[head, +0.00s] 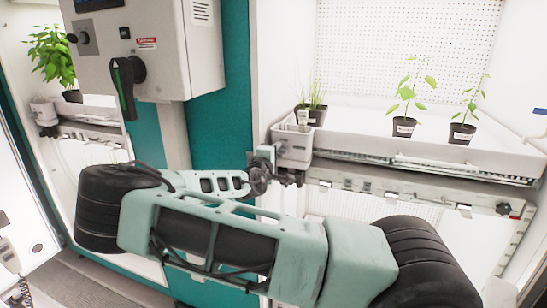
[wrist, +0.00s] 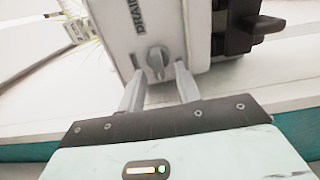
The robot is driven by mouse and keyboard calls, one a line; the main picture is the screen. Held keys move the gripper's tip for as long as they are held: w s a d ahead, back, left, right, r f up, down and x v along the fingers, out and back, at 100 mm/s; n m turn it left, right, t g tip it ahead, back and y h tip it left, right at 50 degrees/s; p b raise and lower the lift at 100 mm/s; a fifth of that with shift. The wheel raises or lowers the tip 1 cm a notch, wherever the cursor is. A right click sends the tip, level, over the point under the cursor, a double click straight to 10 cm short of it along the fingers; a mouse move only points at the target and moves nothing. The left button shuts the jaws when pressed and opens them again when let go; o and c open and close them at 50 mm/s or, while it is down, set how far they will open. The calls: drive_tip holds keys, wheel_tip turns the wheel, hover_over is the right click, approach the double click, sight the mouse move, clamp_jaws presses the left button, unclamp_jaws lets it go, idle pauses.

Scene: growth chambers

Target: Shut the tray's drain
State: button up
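The drain box (head: 292,147) is a white box at the near left corner of the white tray (head: 365,141). In the wrist view the box (wrist: 180,22) shows the word "DRAIN" and a small grey round knob (wrist: 156,60) with a raised grip bar. The bar points roughly up and down in that picture. My gripper (wrist: 159,76) is open, with one fingertip on each side of the knob. I cannot tell whether the fingers touch it. In the head view my gripper (head: 264,157) is at the left side of the box, and the knob is hidden.
Potted seedlings (head: 404,125) stand in the tray, with a grassy pot (head: 312,112) close behind the drain box. A control cabinet (head: 150,50) with a black rotary handle (head: 124,88) hangs to the left. A black part (wrist: 252,28) juts out right of the knob in the wrist view.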

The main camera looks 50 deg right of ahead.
drive_tip(key=b+v, duration=0.6)
drive_tip(key=v, duration=1.1)
drive_tip(key=shift+a, duration=0.2)
drive_tip(key=shift+s, duration=0.15)
drive_tip(key=shift+f, duration=0.1)
